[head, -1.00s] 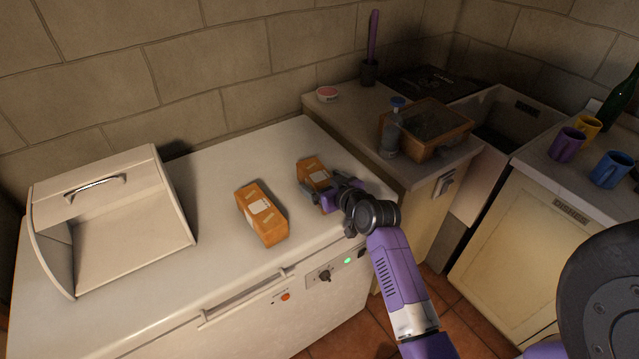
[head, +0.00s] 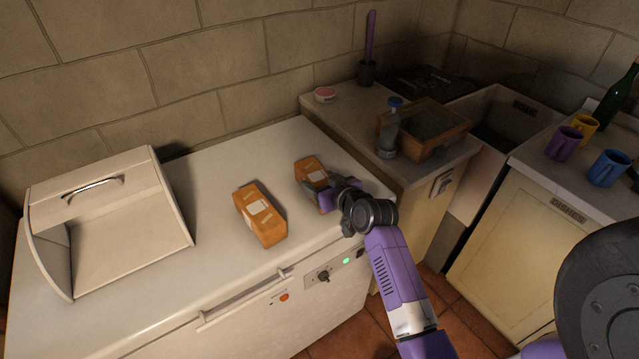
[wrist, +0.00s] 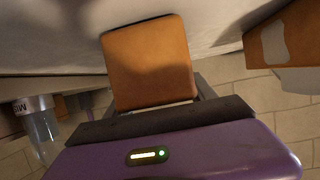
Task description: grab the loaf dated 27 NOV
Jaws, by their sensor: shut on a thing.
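Two orange-brown packaged loaves are on the white chest top (head: 180,245). My gripper (head: 326,190) is shut on the right loaf (head: 309,170), at its near right end. In the wrist view this held loaf (wrist: 150,62) extends out from between the jaws (wrist: 160,115). The left loaf (head: 260,214) lies apart from the gripper, with a pale label on top. It also shows at the upper right of the wrist view (wrist: 288,38). The date on either loaf is too small to read, so I cannot tell which is 27 NOV.
A cream bread bin (head: 110,220) stands at the left. Several mugs stand at far right.

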